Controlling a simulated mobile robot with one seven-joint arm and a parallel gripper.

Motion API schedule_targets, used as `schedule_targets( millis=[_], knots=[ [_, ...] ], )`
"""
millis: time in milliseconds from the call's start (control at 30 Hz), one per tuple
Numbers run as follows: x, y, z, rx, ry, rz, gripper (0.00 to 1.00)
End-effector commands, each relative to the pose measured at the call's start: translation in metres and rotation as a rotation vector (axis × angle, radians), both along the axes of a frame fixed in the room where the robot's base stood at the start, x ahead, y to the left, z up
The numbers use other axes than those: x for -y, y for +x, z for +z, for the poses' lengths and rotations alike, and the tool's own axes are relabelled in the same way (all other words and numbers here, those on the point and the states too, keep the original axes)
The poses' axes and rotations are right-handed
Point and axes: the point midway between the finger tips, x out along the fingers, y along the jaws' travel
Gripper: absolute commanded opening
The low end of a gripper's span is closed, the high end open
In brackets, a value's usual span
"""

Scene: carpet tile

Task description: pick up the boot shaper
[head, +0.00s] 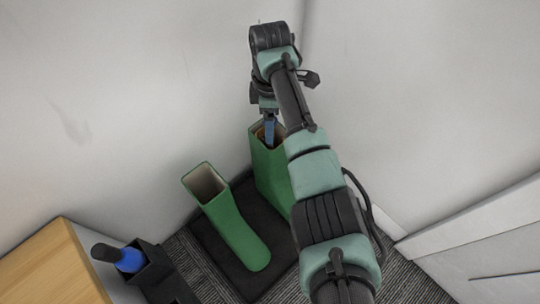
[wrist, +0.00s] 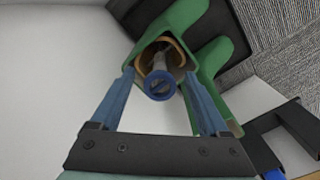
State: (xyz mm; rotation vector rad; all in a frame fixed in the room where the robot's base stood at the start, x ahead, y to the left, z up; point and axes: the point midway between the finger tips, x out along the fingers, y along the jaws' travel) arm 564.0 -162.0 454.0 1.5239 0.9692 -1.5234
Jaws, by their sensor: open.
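The boot shaper (wrist: 160,84) is set inside the shaft of a green boot (head: 268,170); the wrist view shows its blue round end, grey stem and tan body at the boot opening. In the head view only a tan bit of the shaper (head: 258,133) shows, partly behind my fingers. My gripper (wrist: 159,76) is open, with one blue finger on each side of the shaper's blue end, apart from it. In the head view my gripper (head: 268,130) points down at the boot opening. The right side of this boot is hidden by my arm.
A second, empty green boot (head: 232,220) stands to the left on the same black mat (head: 243,198). A wooden-topped unit (head: 55,268) and a black holder (head: 150,272) with a blue and black item (head: 128,259) are at lower left. White walls stand close behind.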

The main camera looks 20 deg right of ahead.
Motion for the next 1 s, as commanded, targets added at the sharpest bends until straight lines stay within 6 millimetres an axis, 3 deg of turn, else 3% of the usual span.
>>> schedule_targets(
  millis=[67,467,1000],
  knots=[
    [0.0,-0.0001,0.0005,0.0,0.0,0.0,0.73],
    [-0.0001,-0.0002,0.0006,0.0,0.0,0.0,0.01],
    [-0.0001,-0.0002,0.0006,-0.001,0.0,0.0,0.0]
  ],
)
